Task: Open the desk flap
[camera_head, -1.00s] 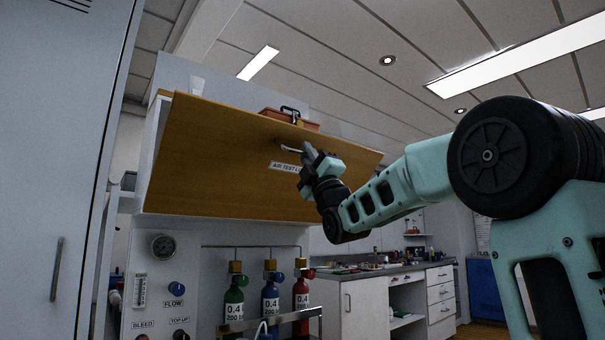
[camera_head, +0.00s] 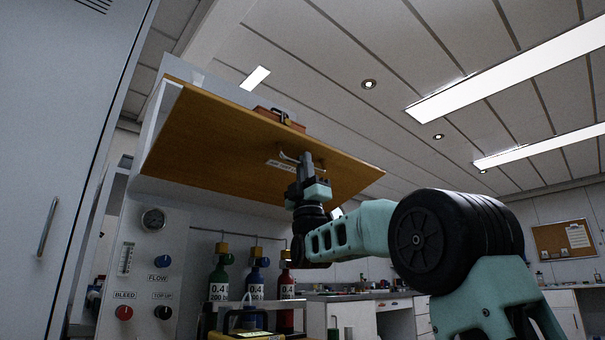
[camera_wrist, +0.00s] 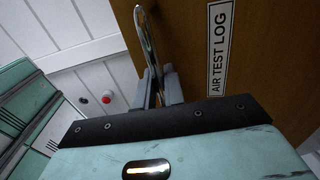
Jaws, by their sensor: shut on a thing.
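A silver handle (camera_wrist: 146,40) stands out from the flap. My gripper (camera_head: 304,160) is at the handle, and its fingers (camera_wrist: 160,88) are shut on it in the wrist view.
Red box (camera_head: 280,118) sits on top of the cabinet. Below the flap are a gauge panel (camera_head: 140,250), several gas cylinders (camera_head: 257,282) and a yellow-black case (camera_head: 245,325). A tall grey locker (camera_head: 60,130) stands at the left. Open air lies right of the flap.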

